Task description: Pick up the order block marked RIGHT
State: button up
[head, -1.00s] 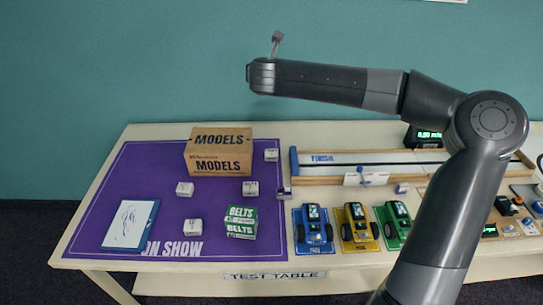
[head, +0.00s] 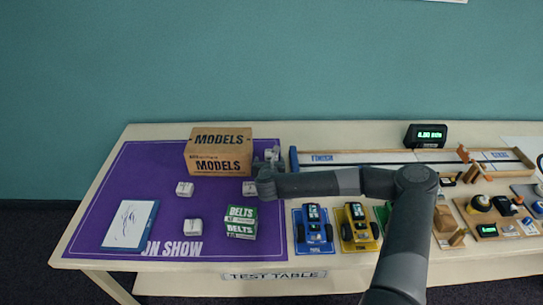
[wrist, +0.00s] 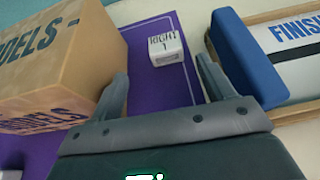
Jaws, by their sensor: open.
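The white order block marked RIGHT (wrist: 165,48), with a 1 under the word, sits on the purple mat (wrist: 182,85) in the wrist view. My gripper (wrist: 161,67) is open, its two fingers spread on either side of the line to the block. The block lies just beyond the fingertips, and nothing is between the fingers. In the head view my gripper (head: 270,160) is beside the cardboard box's right side and largely covers that block.
The cardboard MODELS box (head: 218,153) stands close on the left. The blue end (wrist: 247,58) of the FINISH track is close on the right. Other white blocks (head: 185,188) (head: 193,226) and the green BELTS box (head: 240,222) are on the mat.

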aim_at(271, 156)
jog(key=x, duration=0.5)
jog(key=shift+w+f, duration=0.25)
jog(key=shift+f, duration=0.05)
jog(key=shift+d+f+x, duration=0.15)
jog(key=shift+d+x, duration=0.05)
jog(key=shift+x, duration=1.05)
jog(key=shift+d+f+x, duration=0.1)
jog(key=shift+d+x, duration=0.05)
jog(key=shift+x, duration=1.15)
jog(key=shift+s, duration=0.15)
jog(key=shift+c, duration=0.5)
jog(key=c, duration=1)
jog(key=shift+o, duration=0.2)
